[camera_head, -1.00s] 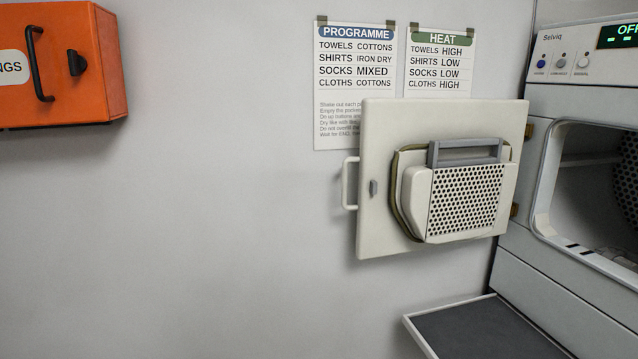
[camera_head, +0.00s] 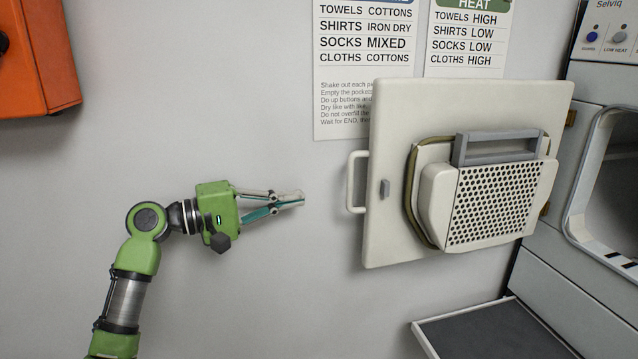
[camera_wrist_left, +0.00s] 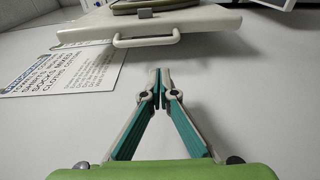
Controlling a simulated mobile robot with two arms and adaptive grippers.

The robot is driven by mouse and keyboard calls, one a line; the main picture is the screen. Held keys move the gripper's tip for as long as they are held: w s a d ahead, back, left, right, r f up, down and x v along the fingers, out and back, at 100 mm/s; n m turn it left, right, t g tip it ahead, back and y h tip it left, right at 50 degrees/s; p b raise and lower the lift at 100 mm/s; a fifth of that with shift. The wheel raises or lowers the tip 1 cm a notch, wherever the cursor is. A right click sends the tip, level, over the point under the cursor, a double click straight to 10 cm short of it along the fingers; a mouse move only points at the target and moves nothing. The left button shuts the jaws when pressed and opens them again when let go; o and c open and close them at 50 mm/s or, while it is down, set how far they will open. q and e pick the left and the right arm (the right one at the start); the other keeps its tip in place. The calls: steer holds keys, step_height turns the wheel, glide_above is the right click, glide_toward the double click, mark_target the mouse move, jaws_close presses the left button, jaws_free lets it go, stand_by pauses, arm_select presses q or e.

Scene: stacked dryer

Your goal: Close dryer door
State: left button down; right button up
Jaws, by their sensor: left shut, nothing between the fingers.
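The dryer door (camera_head: 395,120) is a cream panel standing wide open, hinged on its right edge to the dryer (camera_head: 550,170). A white bar handle (camera_head: 352,182) sticks out at the door's left edge; the handle also shows in the left wrist view (camera_wrist_left: 146,41). My left gripper (camera_head: 301,198) is shut and empty, left of the handle and apart from it. In the left wrist view its fingertips (camera_wrist_left: 158,75) point toward the handle. My right gripper is not in view.
An orange box (camera_head: 35,60) is on the wall at upper left. Programme and heat sheets (camera_head: 345,95) hang behind the door. A dark-topped shelf (camera_head: 490,335) juts out below the door. The dryer opening (camera_head: 610,180) is at the right.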

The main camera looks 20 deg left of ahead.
arm_select(q)
steer(key=p+x, duration=0.1)
steer(key=x, duration=0.2)
steer(key=p+x, duration=0.2)
steer(key=x, duration=0.1)
steer(key=p+x, duration=0.1)
steer(key=x, duration=0.2)
steer(key=shift+d+r, duration=0.3)
steer(key=shift+d, duration=0.2)
steer(key=shift+f, duration=0.15)
